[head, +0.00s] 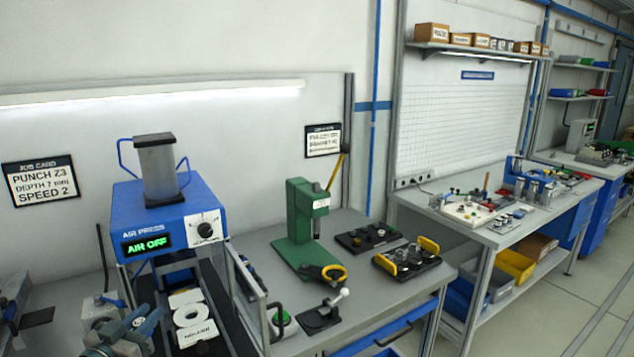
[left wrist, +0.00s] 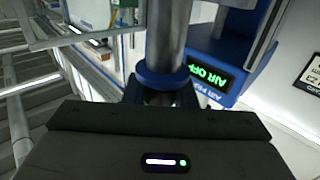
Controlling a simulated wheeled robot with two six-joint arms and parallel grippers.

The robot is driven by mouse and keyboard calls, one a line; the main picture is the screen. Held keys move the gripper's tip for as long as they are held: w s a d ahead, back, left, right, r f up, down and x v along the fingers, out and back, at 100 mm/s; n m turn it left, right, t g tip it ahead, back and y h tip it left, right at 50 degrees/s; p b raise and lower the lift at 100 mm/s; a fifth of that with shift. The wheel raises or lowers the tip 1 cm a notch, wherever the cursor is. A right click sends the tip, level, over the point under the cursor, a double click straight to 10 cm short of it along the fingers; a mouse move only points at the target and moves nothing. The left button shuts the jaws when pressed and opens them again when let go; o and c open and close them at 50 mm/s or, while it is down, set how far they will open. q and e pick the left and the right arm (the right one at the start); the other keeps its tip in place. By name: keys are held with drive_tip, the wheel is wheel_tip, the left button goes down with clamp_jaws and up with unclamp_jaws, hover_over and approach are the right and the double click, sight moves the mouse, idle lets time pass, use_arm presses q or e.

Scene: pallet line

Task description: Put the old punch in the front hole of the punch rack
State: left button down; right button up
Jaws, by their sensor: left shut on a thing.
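My left gripper (head: 138,326) is low at the left in the head view, in front of the air press (head: 165,215). In the left wrist view its jaws (left wrist: 160,98) are shut on the old punch (left wrist: 168,35), a steel cylinder with a blue collar (left wrist: 162,76). The gripped end is hidden between the jaws. A black rack with yellow handles (head: 384,264), holding several metal pieces, stands on the bench to the right, well apart from the gripper. A second black block (head: 350,243) with small pieces lies behind it. I cannot tell which is the punch rack. My right gripper is not in view.
The press display reads AIR OFF. A green hand press (head: 298,225) and a small black lever fixture (head: 322,318) stand between the air press and the black racks. A clear guard (head: 248,290) edges the air press. Bare bench (head: 385,303) lies in front of the racks.

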use_arm(q)
drive_tip(key=s+d+f+n+y+b, duration=0.2)
drive_tip(key=s+d+f+y, duration=0.2)
drive_tip(key=s+d+f, duration=0.7)
drive_tip(key=s+d, duration=0.3)
drive_tip(key=d, duration=0.1)
drive_tip(key=shift+f+n+b, duration=0.2)
drive_tip(key=shift+n+b, duration=0.15)
drive_tip(key=shift+n, duration=0.05)
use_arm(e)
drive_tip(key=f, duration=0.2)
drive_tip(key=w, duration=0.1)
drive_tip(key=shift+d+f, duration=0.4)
use_arm(q)
drive_tip(key=shift+s, duration=0.15)
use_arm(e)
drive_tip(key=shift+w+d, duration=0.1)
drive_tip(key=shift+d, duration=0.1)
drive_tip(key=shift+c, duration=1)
